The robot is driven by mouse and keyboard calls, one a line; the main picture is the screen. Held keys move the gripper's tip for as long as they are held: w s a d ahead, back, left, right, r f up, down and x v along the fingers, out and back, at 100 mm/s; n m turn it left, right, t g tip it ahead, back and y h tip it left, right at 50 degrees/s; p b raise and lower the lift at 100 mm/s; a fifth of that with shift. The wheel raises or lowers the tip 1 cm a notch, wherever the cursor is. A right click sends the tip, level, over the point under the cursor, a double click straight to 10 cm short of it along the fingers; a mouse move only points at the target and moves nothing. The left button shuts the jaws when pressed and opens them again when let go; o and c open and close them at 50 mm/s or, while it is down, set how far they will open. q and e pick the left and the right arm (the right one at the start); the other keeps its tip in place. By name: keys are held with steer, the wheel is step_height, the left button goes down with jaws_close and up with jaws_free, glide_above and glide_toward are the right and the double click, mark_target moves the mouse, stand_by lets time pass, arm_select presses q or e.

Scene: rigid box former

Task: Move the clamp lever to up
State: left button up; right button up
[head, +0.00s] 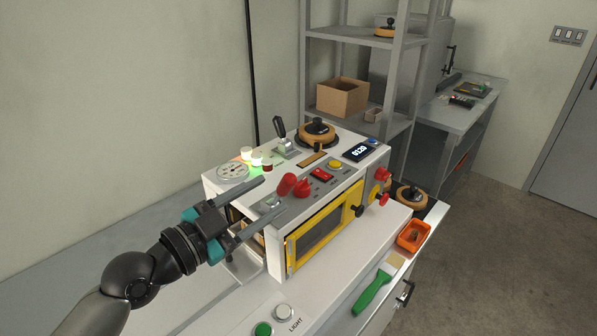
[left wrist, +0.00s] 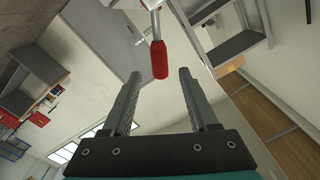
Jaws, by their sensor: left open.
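A lever with a red grip (head: 287,184) stands on top of the white machine (head: 225,190), near its front left edge; I take it for the clamp lever. In the left wrist view its red grip (left wrist: 160,60) hangs on a grey stem, its end in line with the gap between my fingertips. My left gripper (head: 273,194) is open, its two fingers reaching over the machine's left end beside the lever. Whether the grip is between the fingers or just beyond them, I cannot tell. My right gripper is not in view.
A black-handled lever (head: 280,128), a round gauge (head: 233,172) and lit lamps (head: 247,154) are farther back on the machine. A yellow-framed window (head: 325,228) is in front. A green brush (head: 374,289) lies on the bench.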

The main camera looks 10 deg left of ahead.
arm_select(q)
steer(key=p+x, duration=0.1)
steer(key=x, duration=0.7)
steer(key=shift+w+d, duration=0.3)
steer(key=shift+c, duration=0.2)
jaws_close()
stand_by(1.0)
